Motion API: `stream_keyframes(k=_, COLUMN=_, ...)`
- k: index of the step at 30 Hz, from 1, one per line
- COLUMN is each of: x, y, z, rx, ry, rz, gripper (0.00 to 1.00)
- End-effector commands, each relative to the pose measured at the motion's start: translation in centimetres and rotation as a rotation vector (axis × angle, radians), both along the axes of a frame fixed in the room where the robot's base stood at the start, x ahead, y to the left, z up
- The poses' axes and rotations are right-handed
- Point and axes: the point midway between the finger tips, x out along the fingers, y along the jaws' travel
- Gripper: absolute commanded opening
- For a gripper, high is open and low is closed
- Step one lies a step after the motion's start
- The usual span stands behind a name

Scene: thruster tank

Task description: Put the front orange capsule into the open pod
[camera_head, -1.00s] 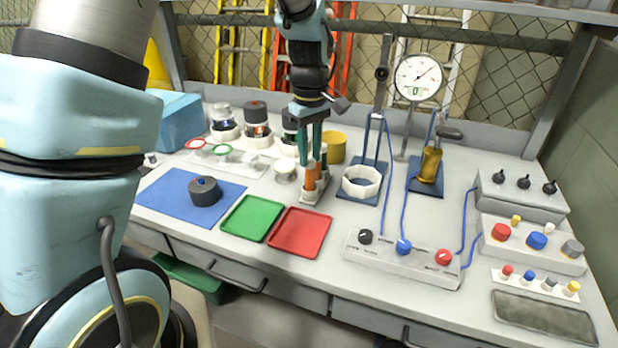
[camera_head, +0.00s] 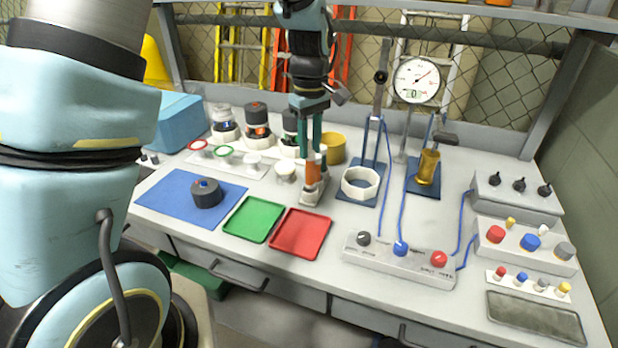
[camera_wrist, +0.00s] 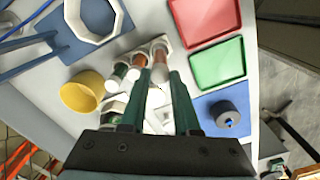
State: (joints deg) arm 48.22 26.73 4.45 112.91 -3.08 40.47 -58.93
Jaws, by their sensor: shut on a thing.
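In the wrist view my gripper's fingers (camera_wrist: 160,78) reach toward the capsules, and the orange capsule (camera_wrist: 161,52) shows just beyond the tips. Other capsules, one of them dark green (camera_wrist: 117,76), stand beside it. Three pods stand at the back: a clear-domed left pod (camera_head: 223,122), a middle pod (camera_head: 257,118) and a right pod (camera_head: 289,128) partly behind my gripper. I cannot tell which is open.
A yellow cup (camera_head: 334,148) stands close behind the rack. A white ring (camera_head: 361,184) and a post are to its right. Red (camera_head: 301,233) and green (camera_head: 253,219) trays lie in front, with a blue mat (camera_head: 160,196) further left.

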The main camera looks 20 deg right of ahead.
Motion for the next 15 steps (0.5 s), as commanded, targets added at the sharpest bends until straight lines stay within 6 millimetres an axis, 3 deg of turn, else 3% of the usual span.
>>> stream_keyframes(k=15, x=0.0, y=0.0, z=3.3, rx=-0.001, ry=-0.001, rz=0.0, gripper=0.07)
